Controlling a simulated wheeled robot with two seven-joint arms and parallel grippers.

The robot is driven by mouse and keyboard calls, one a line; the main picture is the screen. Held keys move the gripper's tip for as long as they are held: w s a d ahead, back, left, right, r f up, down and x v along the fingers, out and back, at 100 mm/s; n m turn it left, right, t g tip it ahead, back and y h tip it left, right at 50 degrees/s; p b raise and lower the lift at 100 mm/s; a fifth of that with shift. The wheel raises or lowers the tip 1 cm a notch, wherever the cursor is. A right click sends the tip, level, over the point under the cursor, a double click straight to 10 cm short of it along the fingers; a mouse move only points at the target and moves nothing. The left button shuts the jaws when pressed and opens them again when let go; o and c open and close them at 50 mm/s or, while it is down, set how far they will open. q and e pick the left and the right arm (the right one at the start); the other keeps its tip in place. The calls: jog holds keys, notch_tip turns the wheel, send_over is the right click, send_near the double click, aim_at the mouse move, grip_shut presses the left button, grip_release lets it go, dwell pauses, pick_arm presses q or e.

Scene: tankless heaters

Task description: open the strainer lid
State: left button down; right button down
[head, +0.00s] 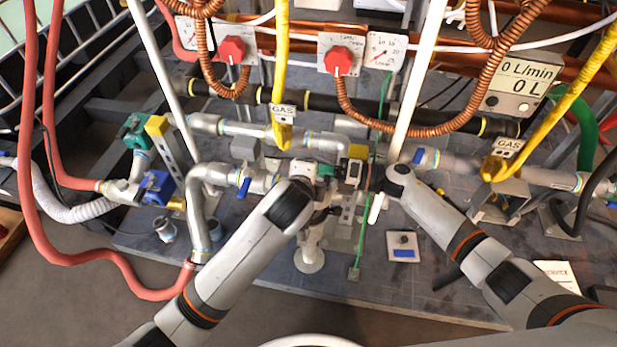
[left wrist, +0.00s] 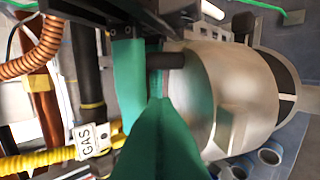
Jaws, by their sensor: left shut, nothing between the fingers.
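My left arm reaches in from the lower left, and its gripper (head: 326,208) is at the middle of the pipework, partly hidden by its own wrist. It is shut with nothing in its grip. In the left wrist view a large green part (left wrist: 165,135) and a silvery metal cylinder (left wrist: 240,95) fill the middle, very close to the camera. I cannot tell for sure which part is the strainer lid. My right gripper (head: 376,207) is beside the left one, mostly hidden by its wrist; its jaws are unclear.
Yellow gas hoses (head: 281,70) and copper coils (head: 345,100) hang around both arms. Another green fitting (head: 135,130) and a blue valve (head: 158,187) are at left. A small box (head: 402,246) lies on the grey board. The board's front is mostly clear.

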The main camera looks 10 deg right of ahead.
pick_arm(q)
jog(key=shift+w, duration=0.1)
pick_arm(e)
jog(key=shift+a+r, duration=0.15)
jog(key=shift+r, duration=0.1)
